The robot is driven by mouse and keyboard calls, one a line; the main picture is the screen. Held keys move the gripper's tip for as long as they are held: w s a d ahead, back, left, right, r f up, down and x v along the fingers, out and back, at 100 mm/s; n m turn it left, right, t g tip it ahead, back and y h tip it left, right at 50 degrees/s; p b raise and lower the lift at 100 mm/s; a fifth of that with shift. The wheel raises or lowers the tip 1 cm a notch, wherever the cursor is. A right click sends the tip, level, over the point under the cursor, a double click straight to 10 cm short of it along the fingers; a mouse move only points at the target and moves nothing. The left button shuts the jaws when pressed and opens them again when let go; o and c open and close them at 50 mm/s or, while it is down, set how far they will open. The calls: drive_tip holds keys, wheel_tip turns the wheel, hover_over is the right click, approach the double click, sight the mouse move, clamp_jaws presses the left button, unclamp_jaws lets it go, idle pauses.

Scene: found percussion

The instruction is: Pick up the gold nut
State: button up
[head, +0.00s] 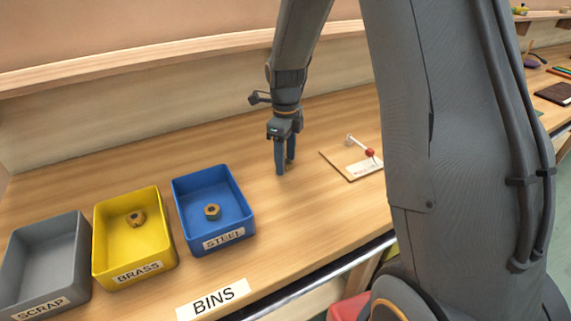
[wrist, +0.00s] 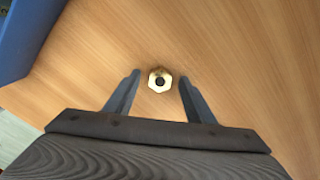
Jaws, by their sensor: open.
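The gold nut (wrist: 160,85) is a shiny hexagonal nut with a dark round hole, lying on the bare wooden bench. My gripper (wrist: 160,77) is open, with one finger to each side of the nut in the wrist view and a gap on both sides. The fingers do not touch it; how high they are above the bench is hard to tell. In the head view my gripper (head: 284,170) points down at the bench to the right of the blue bin, and I cannot make out the nut there.
A blue STEEL bin (head: 237,218) and a yellow BRASS bin (head: 164,243) each hold a brownish nut. A grey SCRAP bin (head: 75,262) stands far left. A card with a red-headed mallet (head: 370,153) lies to the right. The bench around my gripper is clear.

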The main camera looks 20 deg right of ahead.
drive_tip(key=shift+c, duration=0.5)
drive_tip(key=c, duration=1.1)
drive_tip(key=shift+r, duration=0.1)
